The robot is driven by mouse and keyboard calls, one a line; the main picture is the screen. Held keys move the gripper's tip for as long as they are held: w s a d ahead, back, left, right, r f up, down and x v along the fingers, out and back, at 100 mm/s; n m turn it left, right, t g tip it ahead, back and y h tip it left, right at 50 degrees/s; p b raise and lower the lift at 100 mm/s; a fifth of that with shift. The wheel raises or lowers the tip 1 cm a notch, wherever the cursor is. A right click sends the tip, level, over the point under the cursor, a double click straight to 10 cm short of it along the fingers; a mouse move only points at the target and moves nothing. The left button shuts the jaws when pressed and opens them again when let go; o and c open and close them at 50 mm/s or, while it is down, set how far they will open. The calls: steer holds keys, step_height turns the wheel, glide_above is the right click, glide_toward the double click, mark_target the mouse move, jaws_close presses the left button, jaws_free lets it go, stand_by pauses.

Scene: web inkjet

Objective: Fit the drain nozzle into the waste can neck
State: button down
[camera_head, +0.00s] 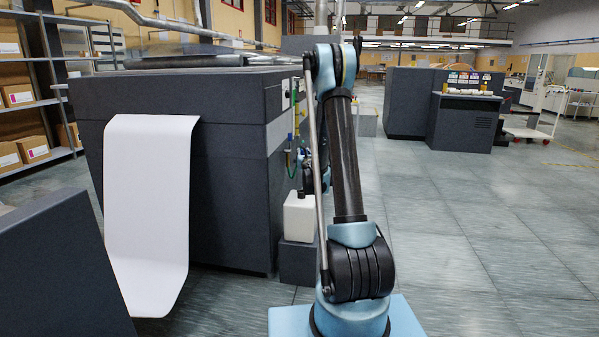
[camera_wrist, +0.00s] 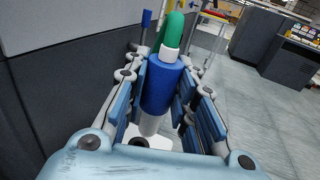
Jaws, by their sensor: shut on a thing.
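The drain nozzle (camera_wrist: 163,92) has a blue body, a pale tip pointing down and a green hose at its upper end. My gripper (camera_wrist: 166,82) is shut on the blue body in the wrist view. The white waste can (camera_head: 299,218) stands upright on a dark block beside the big grey machine. Its white top (camera_wrist: 175,144) shows below the nozzle tip in the wrist view. A dark round spot beside the tip may be the can neck; I cannot tell whether the tip touches it. In the head view my arm mostly hides the gripper and nozzle.
The big grey machine (camera_head: 240,180) stands close along the left, with a white paper sheet (camera_head: 150,210) hanging from its front. The dark block (camera_head: 298,263) supports the can. Open floor (camera_head: 460,230) lies to the right, with another grey machine (camera_head: 410,103) farther back.

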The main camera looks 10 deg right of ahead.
steer(key=shift+d, duration=0.1)
steer(key=w+f+n+g+y, duration=0.3)
steer(key=w+f+n+y, duration=0.4)
steer(key=w+f+y, duration=0.2)
steer(key=shift+w+f+n+g+y, duration=0.4)
steer(key=shift+f+y, duration=0.35)
steer(key=shift+y, duration=0.45)
steer(key=shift+s+d+f, duration=0.1)
steer(key=shift+f, duration=2.75)
steer(key=shift+f, duration=2.35)
steer(key=c, duration=1.2)
jaws_free()
steer(key=shift+c, duration=0.2)
